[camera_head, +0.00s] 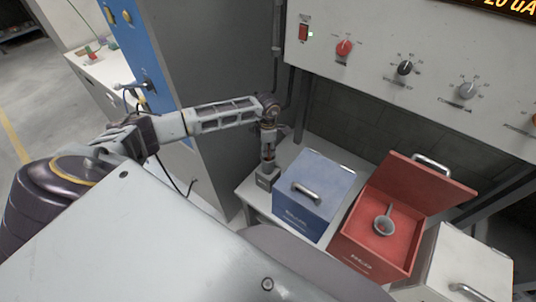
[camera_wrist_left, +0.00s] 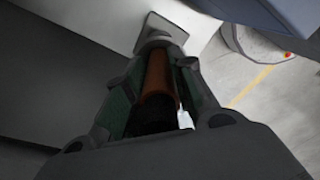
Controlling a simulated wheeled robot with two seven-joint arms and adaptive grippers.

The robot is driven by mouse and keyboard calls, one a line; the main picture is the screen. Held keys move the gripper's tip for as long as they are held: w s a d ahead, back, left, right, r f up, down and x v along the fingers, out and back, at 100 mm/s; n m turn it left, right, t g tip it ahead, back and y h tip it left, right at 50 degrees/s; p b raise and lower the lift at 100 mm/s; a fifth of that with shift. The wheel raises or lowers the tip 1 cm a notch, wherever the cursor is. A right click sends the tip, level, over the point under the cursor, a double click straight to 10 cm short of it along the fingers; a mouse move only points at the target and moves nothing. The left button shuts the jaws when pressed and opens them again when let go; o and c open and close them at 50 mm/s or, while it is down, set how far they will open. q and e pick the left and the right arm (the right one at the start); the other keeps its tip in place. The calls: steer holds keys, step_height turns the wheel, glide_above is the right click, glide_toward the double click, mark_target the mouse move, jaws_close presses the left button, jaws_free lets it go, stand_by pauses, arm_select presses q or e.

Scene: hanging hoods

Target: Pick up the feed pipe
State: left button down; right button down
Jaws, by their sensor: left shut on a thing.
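My left gripper (camera_head: 269,138) points down over the left end of the bench. It also shows in the left wrist view (camera_wrist_left: 158,95), with its fingers on both sides of a copper-brown feed pipe (camera_wrist_left: 157,72). The gripper is shut on the pipe. The pipe's lower end is at a small grey square holder (camera_head: 267,178), also seen in the left wrist view (camera_wrist_left: 160,30). I cannot tell whether the pipe is still seated in it. The gripper hides much of the pipe. My right gripper is not in view.
A closed blue box (camera_head: 323,178) stands just right of the holder. An open red box (camera_head: 358,257) with a grey ladle-like cup (camera_head: 384,222) inside is further right, then a white box (camera_head: 462,258). A control panel (camera_head: 430,62) overhangs the bench. A grey cabinet (camera_head: 215,50) stands left.

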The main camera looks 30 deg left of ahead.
arm_select(q)
steer(key=shift+r, duration=0.2)
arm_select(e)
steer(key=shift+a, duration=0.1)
